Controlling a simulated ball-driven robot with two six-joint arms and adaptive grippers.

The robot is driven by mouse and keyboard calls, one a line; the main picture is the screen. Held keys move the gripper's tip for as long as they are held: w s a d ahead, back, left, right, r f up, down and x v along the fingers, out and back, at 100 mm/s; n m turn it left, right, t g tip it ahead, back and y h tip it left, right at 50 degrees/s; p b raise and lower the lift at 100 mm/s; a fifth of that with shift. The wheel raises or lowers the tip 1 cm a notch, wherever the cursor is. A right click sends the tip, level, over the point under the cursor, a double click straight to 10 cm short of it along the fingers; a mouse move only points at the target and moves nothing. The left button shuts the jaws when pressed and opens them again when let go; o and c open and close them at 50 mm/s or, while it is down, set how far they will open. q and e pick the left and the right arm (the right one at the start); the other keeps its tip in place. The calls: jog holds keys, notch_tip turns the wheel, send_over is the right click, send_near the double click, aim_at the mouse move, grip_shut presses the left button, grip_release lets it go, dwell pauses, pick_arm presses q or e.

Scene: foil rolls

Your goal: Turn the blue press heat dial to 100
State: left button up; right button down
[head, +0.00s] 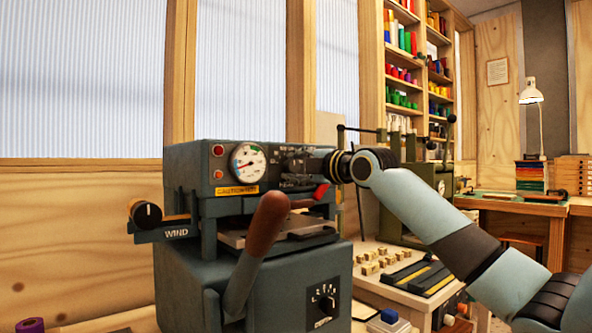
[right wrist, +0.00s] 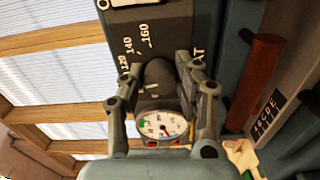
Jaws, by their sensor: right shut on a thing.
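The blue-grey press (head: 255,270) stands at the centre left in the head view, with a round white gauge (head: 249,163) on its upper front. My right gripper (head: 297,164) reaches in from the right at the upper front, right of the gauge. In the right wrist view, its two fingers (right wrist: 160,72) are shut on the dark round heat dial (right wrist: 157,84), one on each side. The marks 120, 140 and 160 show on the panel beyond the dial. The fingers hide other marks, and I cannot tell the dial's setting. My left gripper is out of view.
A brown-handled lever (head: 262,225) stands at the front of the press. A WIND knob (head: 147,213) sticks out at its left, and a lower dial (head: 323,301) is on its base. A green machine (head: 436,180) stands behind my right arm.

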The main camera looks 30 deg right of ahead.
jog(key=shift+f+n, duration=0.1)
jog(key=shift+n, duration=0.3)
jog(key=c, duration=0.9)
grip_release()
jog(key=shift+c, duration=0.2)
jog(key=s, duration=0.7)
jog(key=shift+s+d, duration=0.25)
jog(key=shift+s, duration=0.05)
